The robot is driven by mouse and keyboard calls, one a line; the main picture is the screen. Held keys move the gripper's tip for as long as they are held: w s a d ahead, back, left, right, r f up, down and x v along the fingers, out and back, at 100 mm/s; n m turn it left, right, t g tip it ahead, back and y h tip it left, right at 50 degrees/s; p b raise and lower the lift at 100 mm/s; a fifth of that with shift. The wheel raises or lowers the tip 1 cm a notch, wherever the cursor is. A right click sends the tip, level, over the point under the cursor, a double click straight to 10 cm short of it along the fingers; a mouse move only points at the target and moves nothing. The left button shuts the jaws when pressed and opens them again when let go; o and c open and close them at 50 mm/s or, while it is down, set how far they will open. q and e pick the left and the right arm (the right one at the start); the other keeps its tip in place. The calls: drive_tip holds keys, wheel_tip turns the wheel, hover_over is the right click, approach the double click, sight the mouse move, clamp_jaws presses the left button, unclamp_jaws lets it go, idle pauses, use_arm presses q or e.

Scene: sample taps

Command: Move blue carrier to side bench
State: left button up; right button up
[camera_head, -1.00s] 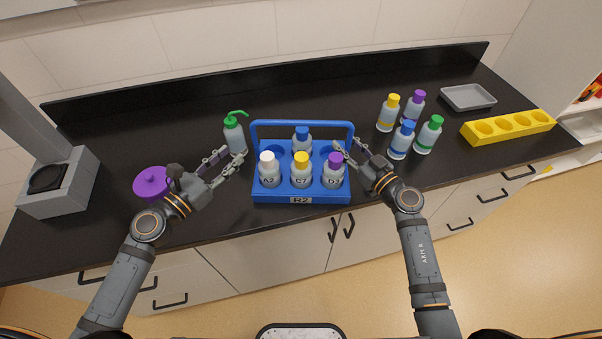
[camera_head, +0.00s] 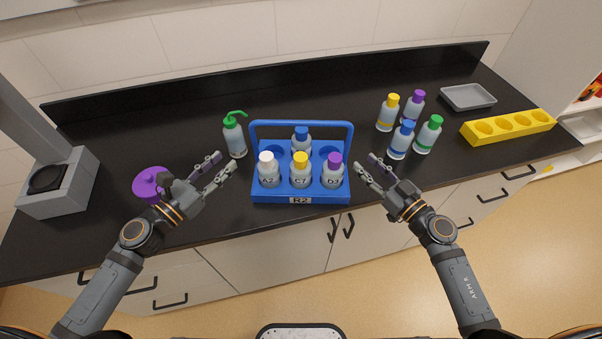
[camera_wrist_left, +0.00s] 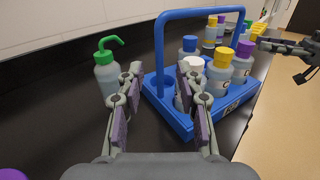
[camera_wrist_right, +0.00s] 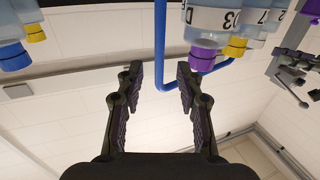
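The blue carrier (camera_head: 275,196) stands upright on the black bench, with a raised handle frame and a front label reading R2. It holds a white-capped bottle (camera_head: 268,172), a yellow-capped bottle (camera_head: 300,172), a purple-capped bottle (camera_head: 332,174) and a blue-capped bottle (camera_head: 301,139) behind. My left gripper (camera_head: 226,163) is open and empty, just left of the carrier; the carrier also shows in the left wrist view (camera_wrist_left: 176,122). My right gripper (camera_head: 364,165) is open and empty, just right of the carrier. In the right wrist view the carrier's blue handle (camera_wrist_right: 160,45) appears beyond the open fingers.
A green-topped wash bottle (camera_head: 234,138) stands close beyond my left gripper. A purple lidded item (camera_head: 150,183) and a grey device (camera_head: 62,185) are at left. Several loose bottles (camera_head: 401,140), a grey tray (camera_head: 468,97) and a yellow rack (camera_head: 510,127) are at right.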

drive_tip(key=shift+v, duration=1.45)
drive_tip(key=shift+s, duration=0.1)
